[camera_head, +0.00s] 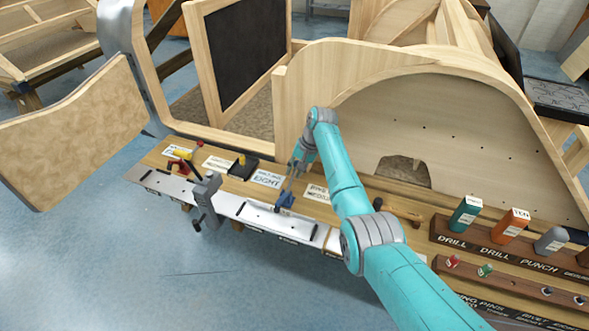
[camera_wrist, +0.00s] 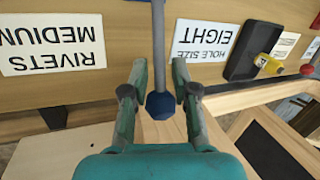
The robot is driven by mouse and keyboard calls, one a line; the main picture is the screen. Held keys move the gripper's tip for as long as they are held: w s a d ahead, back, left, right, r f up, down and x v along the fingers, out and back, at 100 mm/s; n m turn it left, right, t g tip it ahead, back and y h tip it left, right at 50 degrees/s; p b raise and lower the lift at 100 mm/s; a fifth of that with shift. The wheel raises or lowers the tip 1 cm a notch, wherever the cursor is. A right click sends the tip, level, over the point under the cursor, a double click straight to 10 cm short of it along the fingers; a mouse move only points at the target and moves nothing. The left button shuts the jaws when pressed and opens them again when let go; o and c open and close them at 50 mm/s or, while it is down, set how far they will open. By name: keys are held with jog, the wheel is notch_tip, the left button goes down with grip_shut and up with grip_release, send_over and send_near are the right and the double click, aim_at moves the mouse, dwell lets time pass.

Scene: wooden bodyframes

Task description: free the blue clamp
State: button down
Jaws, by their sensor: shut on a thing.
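The blue clamp (camera_head: 285,199) is at the front edge of the wooden bench, over the pale metal strip, with a thin grey rod rising from it towards my gripper. My gripper (camera_head: 299,163) is above it, pointing down. In the wrist view, the clamp's blue knob (camera_wrist: 161,105) and grey rod are between the two fingers of my gripper (camera_wrist: 157,75). The gripper is shut on the clamp at this end. The clamp's jaws are too small in the head view to tell how they sit on the strip.
A grey clamp (camera_head: 206,200) grips the bench edge to the left. The pale metal strip (camera_head: 262,218) runs along the front edge. A black block with a yellow part (camera_head: 240,165) and label cards lie behind. A tool rack (camera_head: 480,250) stands right. A curved wooden frame (camera_head: 420,120) rises behind.

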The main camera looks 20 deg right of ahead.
jog(key=shift+w+d+f, duration=0.2)
jog(key=shift+w+f, duration=0.05)
jog(key=shift+f, duration=0.5)
jog(key=shift+w+d+f, duration=0.2)
jog(key=shift+w+f, duration=0.05)
jog(key=shift+f, duration=0.45)
jog(key=shift+w+d+r, duration=0.1)
jog(key=shift+d, duration=0.1)
dwell(0.8)
jog(key=c, duration=1)
grip_release()
jog(key=shift+c, duration=0.2)
jog(key=shift+o, duration=0.6)
jog(key=shift+a+f, duration=0.1)
jog(key=shift+f, duration=0.15)
jog(key=shift+r, duration=0.1)
jog(key=v, duration=1.2)
